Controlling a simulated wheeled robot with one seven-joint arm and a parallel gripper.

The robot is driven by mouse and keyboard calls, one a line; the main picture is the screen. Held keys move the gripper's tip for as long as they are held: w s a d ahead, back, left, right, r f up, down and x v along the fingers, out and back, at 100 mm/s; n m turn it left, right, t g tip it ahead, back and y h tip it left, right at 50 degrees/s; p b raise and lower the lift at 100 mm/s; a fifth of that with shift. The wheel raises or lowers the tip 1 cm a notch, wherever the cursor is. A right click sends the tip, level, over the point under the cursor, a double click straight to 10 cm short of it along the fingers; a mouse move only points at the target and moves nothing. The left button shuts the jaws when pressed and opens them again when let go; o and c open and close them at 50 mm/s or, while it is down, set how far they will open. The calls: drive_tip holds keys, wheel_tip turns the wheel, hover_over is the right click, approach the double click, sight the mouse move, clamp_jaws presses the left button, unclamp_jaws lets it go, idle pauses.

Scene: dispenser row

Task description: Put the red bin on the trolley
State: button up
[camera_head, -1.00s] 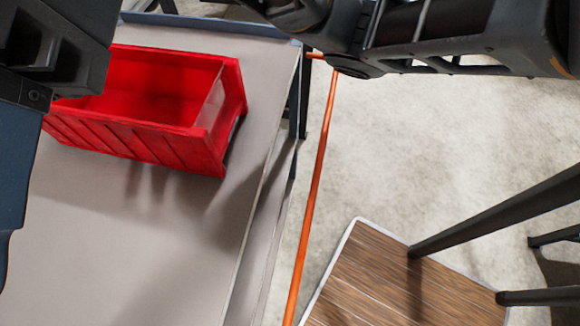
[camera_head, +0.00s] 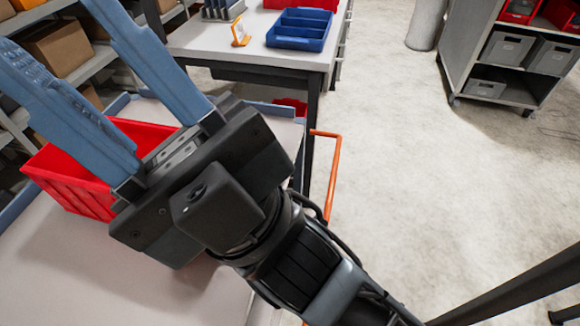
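My gripper (camera_head: 75,45) is in front of and above the bin in the picture.
A second table (camera_head: 190,42) behind holds a blue divided tray (camera_head: 301,28) and a small orange-framed stand (camera_head: 240,32). Shelves with cardboard boxes (camera_head: 62,50) stand at the left. A grey rack (camera_head: 470,75) stands at the back right. The floor (camera_head: 440,170) between is clear.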

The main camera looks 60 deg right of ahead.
drive_tip(key=s+d+f+m+g+h, duration=0.15)
drive_tip(key=d+f+m+h, duration=0.25)
drive_tip(key=f+m+h, duration=0.75)
drive_tip(key=s+d+f+m+g+h, duration=0.1)
drive_tip(key=s+d+f+g, duration=0.2)
drive_tip(key=s+f+g, duration=0.3)
drive_tip(key=s+d+f+m+g, duration=0.2)
drive_tip(key=s+f+g, duration=0.3)
drive_tip(key=s+f, duration=0.4)
wheel_tip(320, 180, down, 2)
drive_tip(key=shift+s+d+f+g+h, duration=0.2)
drive_tip(key=shift+d+g+h, duration=0.15)
drive_tip(key=shift+d, duration=0.5)
drive_tip(key=shift+m, duration=0.25)
